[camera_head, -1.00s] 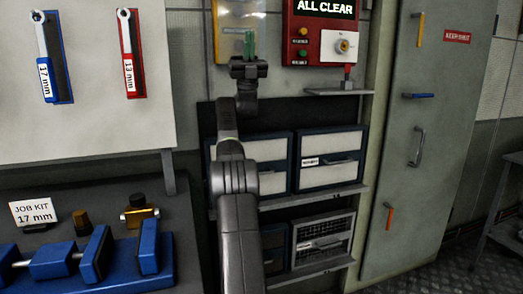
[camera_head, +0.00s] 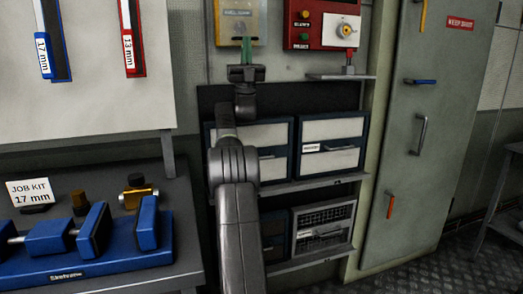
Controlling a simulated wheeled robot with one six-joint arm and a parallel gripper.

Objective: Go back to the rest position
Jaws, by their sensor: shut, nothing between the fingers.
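My gripper (camera_head: 247,48) is at the upper middle of the head view, at the end of my raised dark grey arm. Its narrow green fingertips are together and point up, with nothing seen between them. They overlap the lower part of a yellow panel (camera_head: 230,12) on the wall in the picture. I cannot tell whether they touch it.
A red control panel (camera_head: 298,38) is right of my gripper, above a small ledge (camera_head: 340,77). Drawers (camera_head: 330,157) fill the shelves below. A workbench (camera_head: 185,235) with a blue fixture (camera_head: 50,238) is at left, a grey cabinet (camera_head: 450,110) at right.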

